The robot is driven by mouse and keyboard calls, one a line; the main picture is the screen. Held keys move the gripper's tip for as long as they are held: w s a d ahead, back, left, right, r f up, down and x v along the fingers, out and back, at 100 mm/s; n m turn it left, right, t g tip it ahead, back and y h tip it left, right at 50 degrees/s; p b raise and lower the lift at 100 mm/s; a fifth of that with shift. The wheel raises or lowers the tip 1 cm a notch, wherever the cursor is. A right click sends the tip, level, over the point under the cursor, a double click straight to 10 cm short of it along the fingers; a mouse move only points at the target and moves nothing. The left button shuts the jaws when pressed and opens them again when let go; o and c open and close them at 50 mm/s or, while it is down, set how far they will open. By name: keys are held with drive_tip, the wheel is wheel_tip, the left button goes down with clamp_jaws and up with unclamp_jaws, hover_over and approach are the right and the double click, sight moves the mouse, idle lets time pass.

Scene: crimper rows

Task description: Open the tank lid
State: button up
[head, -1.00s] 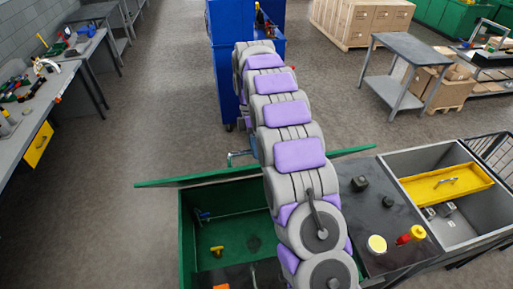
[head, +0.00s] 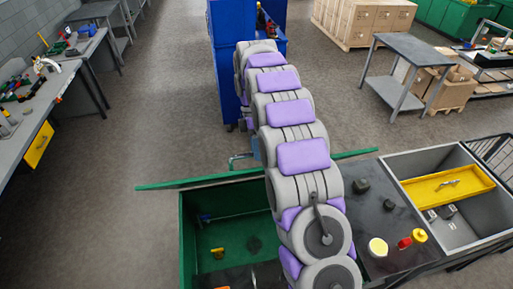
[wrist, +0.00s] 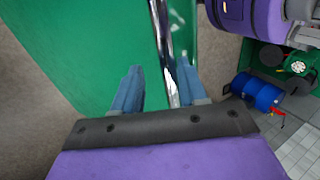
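The green tank (head: 183,240) stands at the bottom centre of the head view, its inside partly visible. Its green lid (head: 165,184) is raised and seen nearly edge-on at the tank's far side. A metal handle (head: 236,158) shows on the lid's far side, partly hidden by my arm. In the wrist view, the lid (wrist: 95,45) fills the upper left and the shiny handle bar (wrist: 159,30) runs down between my fingers. My gripper (wrist: 158,75) has its blue fingers apart, the bar nearer the right finger. Contact cannot be told.
A dark counter (head: 375,228) with small items and a grey basin holding a yellow tray (head: 440,187) adjoin the tank on the right. A blue cabinet (head: 224,70) stands beyond the lid. Workbenches line the left. Floor between them is clear.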

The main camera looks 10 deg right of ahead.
drive_tip(key=s+r+b, duration=0.1)
drive_tip(key=s+r, duration=0.3)
drive_tip(key=s, duration=1.2)
drive_tip(key=shift+d, duration=0.2)
drive_tip(key=shift+r, duration=0.1)
drive_tip(key=shift+c, duration=0.4)
